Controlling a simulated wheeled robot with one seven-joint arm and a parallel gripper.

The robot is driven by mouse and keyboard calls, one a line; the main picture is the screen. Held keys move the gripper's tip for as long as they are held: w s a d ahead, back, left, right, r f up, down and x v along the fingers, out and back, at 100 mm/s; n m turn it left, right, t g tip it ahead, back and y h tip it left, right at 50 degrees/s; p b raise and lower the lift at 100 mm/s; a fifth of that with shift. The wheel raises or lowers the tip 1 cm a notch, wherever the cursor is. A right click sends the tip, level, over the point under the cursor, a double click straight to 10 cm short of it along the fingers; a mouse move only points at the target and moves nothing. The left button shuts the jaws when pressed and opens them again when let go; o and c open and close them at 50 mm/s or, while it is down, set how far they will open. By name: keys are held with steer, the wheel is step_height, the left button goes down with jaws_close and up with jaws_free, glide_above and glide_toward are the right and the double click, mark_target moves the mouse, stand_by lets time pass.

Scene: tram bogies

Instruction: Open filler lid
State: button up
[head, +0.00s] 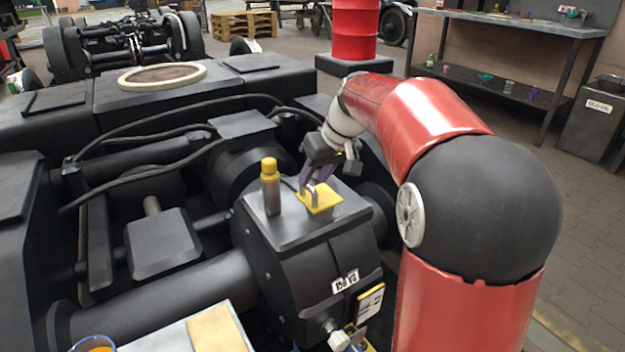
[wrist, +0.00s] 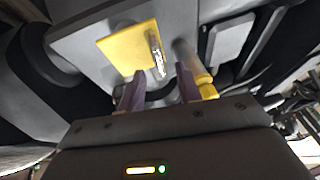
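The filler lid is a yellow square plate (head: 325,200) with an upright metal handle (head: 314,196), on top of the dark gearbox housing (head: 300,262). It lies flat and looks closed. In the wrist view the lid (wrist: 125,47) and its handle (wrist: 157,52) are just beyond my fingertips. My gripper (head: 313,182) is right above the lid, close to the handle. Its two purple fingers stand apart in the wrist view (wrist: 160,75), with nothing clearly held between them. Whether a finger touches the handle cannot be told.
A grey bottle with a yellow cap (head: 270,187) stands on the housing just left of the lid, close to my fingers. Black hoses (head: 150,140) run behind. A tray (head: 190,335) is at the front. A red drum (head: 354,30) and a workbench (head: 510,25) stand farther back.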

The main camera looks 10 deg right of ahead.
steer(key=shift+x, duration=0.95)
jaws_close()
